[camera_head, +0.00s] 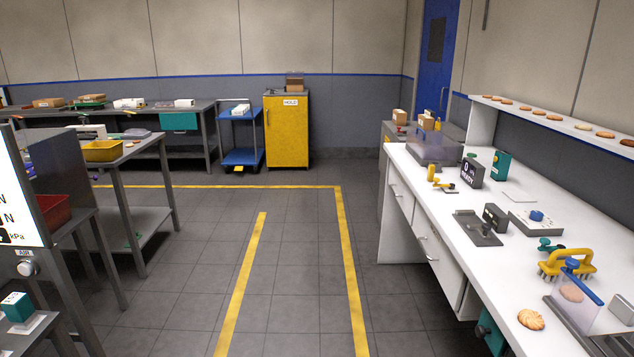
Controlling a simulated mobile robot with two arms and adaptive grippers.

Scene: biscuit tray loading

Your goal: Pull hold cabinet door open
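The hold cabinet (287,131) is a yellow cabinet with a white HOLD label (290,102) near its top. It stands against the far wall, a little left of the middle of the view. Its yellow door looks shut, with a small dark handle (268,118) near the left edge. Brown boxes (294,82) sit on its top. Neither of my grippers is in view.
Clear grey floor (300,230) with yellow lines leads towards the cabinet. A blue cart (242,157) stands just left of it. A white counter (480,225) runs along the right. Grey tables (145,148) and a machine with a screen stand on the left.

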